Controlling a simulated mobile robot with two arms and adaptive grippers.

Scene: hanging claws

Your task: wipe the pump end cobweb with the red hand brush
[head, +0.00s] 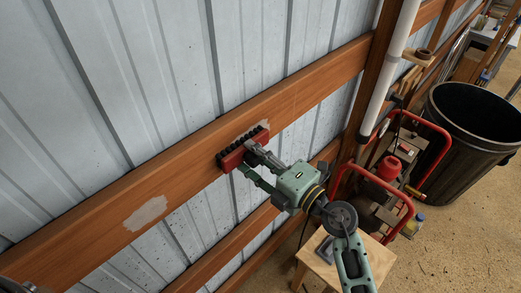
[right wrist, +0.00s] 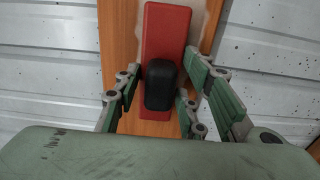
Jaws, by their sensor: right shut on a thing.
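The red hand brush (head: 232,158) is in my right gripper (head: 258,165), its dark bristles facing the upper wooden rail on the wall. In the right wrist view the brush's red back (right wrist: 166,30) and black grip (right wrist: 160,85) show between the fingers of my right gripper (right wrist: 162,92). The pump end cobweb (head: 271,127) is a pale patch on the rail, partly hidden behind the brush. It also shows beside the brush in the right wrist view (right wrist: 204,28). Bristle contact is hard to tell. A dark part in the head view's bottom left corner may be my left gripper (head: 14,286).
Another pale cobweb patch (head: 146,213) lies farther left on the rail (head: 190,172). A red-framed pump (head: 388,170), a black bin (head: 470,135) and a small wooden stool (head: 312,262) stand at right. A white pipe (head: 392,70) runs down the post.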

